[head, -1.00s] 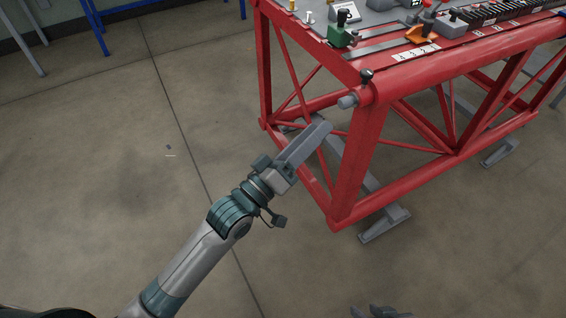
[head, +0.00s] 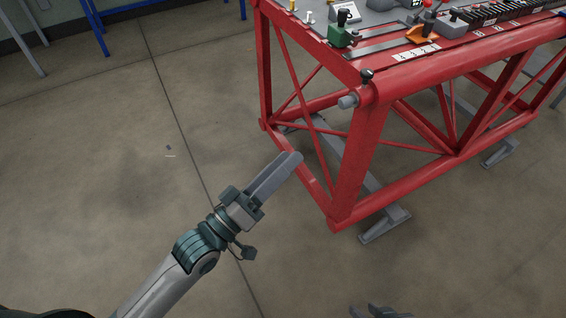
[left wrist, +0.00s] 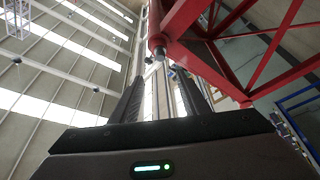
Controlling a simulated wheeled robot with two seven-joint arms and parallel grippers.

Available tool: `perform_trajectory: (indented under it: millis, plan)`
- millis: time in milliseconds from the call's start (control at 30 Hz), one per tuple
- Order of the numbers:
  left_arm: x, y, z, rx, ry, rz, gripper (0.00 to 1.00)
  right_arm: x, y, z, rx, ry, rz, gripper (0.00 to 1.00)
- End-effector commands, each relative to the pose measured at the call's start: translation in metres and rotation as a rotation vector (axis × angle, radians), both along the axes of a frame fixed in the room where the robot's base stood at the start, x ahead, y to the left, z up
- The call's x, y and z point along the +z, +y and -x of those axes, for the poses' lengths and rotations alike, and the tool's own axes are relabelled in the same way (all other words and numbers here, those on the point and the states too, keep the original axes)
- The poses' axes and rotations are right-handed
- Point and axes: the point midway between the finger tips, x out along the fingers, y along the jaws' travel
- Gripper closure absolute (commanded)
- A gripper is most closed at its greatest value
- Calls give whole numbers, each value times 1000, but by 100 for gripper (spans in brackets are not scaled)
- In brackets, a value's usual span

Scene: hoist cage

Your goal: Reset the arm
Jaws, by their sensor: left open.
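My left arm reaches in from the lower left in the head view. Its gripper (head: 291,158) is over the bare floor, left of the red frame's near corner post and apart from it. In the left wrist view, the two dark fingers (left wrist: 160,93) stand apart with nothing between them. Grey tips at the bottom edge of the head view look like part of my right gripper (head: 375,311); the rest is cut off and its jaws cannot be judged.
A red steel frame (head: 352,178) with grey feet (head: 385,225) fills the right side. Its top carries a control panel with a green block (head: 339,36), levers and an orange part (head: 419,35). Blue legs (head: 97,28) stand at the back left.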

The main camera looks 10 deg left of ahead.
Motion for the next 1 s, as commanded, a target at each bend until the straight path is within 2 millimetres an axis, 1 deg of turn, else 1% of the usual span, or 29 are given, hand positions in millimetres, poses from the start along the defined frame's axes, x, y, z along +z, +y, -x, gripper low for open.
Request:
perform_trajectory:
  millis: [567, 667, 767, 867, 967, 1000]
  plan:
    - [0, 0, 0, 0, 0, 0, 58, 0, 0, 0, 0, 0, 0, 69]
    - [-3, 0, 0, 5, 5, -10, 58, 0, 0, 0, 0, 0, 0, 69]
    - [-14, 1, 0, 23, 26, -49, 58, 0, 0, 0, 0, 0, 0, 69]
    - [-35, 3, 2, 57, 66, -129, 58, 0, 0, 0, 0, 0, 0, 69]
    - [-68, 9, 7, 100, 131, -253, 58, 0, 0, 0, 0, 0, 0, 69]
    - [-84, 13, 11, 117, 164, -314, 58, 0, 0, 0, 0, 0, 0, 69]
